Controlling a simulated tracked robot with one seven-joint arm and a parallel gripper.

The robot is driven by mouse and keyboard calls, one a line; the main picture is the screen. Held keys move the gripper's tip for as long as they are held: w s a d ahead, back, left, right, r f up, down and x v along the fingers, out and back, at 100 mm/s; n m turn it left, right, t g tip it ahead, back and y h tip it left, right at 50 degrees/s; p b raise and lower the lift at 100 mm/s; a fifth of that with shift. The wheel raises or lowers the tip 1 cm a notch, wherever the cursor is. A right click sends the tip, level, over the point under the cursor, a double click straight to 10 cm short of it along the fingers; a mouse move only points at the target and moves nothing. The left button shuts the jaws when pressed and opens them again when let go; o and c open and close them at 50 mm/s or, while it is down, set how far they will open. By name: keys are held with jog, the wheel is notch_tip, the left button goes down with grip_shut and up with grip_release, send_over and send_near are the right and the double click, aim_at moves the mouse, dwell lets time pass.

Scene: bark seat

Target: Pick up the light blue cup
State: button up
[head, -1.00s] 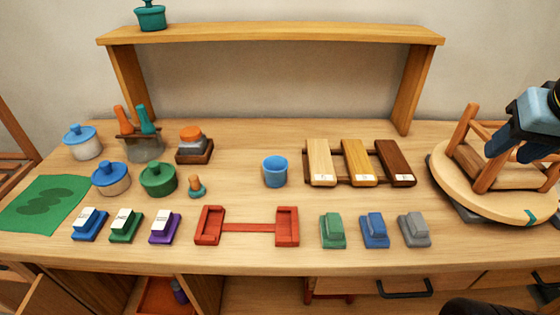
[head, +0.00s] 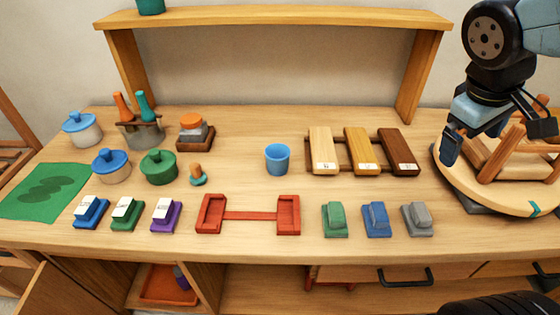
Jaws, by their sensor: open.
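The light blue cup (head: 277,160) stands upright on the workbench near its middle, left of the wood sample boards. Nothing touches it and its open top shows. My gripper (head: 500,142) is at the right, above the round wooden turntable, well to the right of the cup. Its two dark fingers are spread apart with nothing visible between them.
Wood sample boards (head: 361,153) lie between the cup and my gripper. A red holder (head: 250,216) lies in front of the cup. The turntable (head: 510,199) carries an upturned wooden stool (head: 490,168). A raised shelf (head: 270,16) spans the back. Bench around the cup is clear.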

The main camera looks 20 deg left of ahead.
jog(key=w+a+f+n+t+h, duration=0.1)
jog(key=w+a+f+n+h, duration=0.25)
jog(key=a+n, duration=0.4)
jog(key=n+t+y, duration=0.5)
jog(key=n+t, duration=0.5)
jog(key=n, duration=1)
send_near(281, 151)
jog(key=shift+w+d+m, duration=0.15)
jog(key=shift+w+d, duration=0.1)
jog(key=shift+w, duration=0.25)
jog(key=shift+w+d+m, duration=0.1)
jog(key=shift+w+d, duration=0.2)
jog(key=shift+w, duration=0.15)
jog(key=shift+a+x, duration=0.2)
jog(key=shift+x, duration=1.1)
jog(key=shift+a+x, duration=0.2)
jog(key=shift+x, duration=1.15)
jog(key=shift+s+f, duration=0.1)
jog(key=shift+f, duration=0.05)
jog(key=c, duration=1)
